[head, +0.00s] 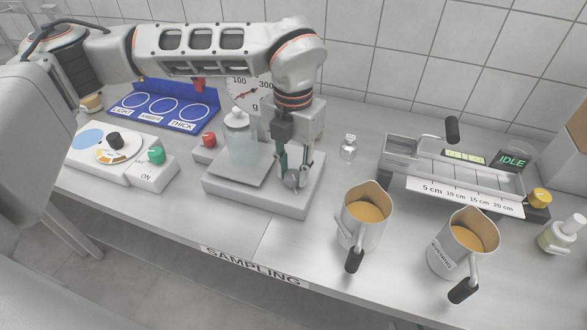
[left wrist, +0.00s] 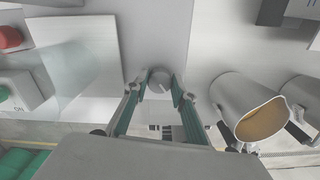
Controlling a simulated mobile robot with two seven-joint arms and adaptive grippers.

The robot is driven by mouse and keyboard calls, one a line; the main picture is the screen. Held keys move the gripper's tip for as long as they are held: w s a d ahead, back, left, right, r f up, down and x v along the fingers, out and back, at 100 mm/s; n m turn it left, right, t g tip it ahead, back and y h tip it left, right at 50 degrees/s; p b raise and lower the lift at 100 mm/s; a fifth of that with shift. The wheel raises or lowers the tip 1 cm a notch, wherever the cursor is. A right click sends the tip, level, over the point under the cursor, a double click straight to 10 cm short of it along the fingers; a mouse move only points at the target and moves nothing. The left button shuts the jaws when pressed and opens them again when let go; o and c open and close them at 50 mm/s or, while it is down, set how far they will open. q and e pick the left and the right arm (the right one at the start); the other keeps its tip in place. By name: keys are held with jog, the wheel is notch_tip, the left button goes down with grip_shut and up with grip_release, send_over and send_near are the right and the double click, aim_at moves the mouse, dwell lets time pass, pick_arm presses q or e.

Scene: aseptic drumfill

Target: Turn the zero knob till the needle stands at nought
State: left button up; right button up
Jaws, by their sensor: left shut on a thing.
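A weighing scale (head: 260,198) stands mid-bench with a glass jar (head: 240,145) on its pan. A red needle lies across the dial, but the nought mark cannot be made out and my arm hides part of the face. The grey round zero knob (head: 293,180) is at the scale's right part; it also shows in the left wrist view (left wrist: 159,80). My left gripper (head: 295,172) points down and is shut on the knob, one green-grey finger on each side. My right gripper is not in view.
Two steel jugs (head: 361,235) (head: 452,262) of brown liquid stand right of the scale. A small bottle (head: 348,147) stands behind them. A flow gauge (head: 460,175) reads IDLE. Left are a red knob (head: 208,140), a blue rack (head: 165,108) and a control box (head: 150,173).

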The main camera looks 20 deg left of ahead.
aim_at(293, 174)
pick_arm(q)
jog(key=shift+r+n, duration=0.1)
jog(key=shift+n, duration=0.5)
jog(key=o, duration=1.1)
notch_tip(293, 174, up, 12)
dwell(0.4)
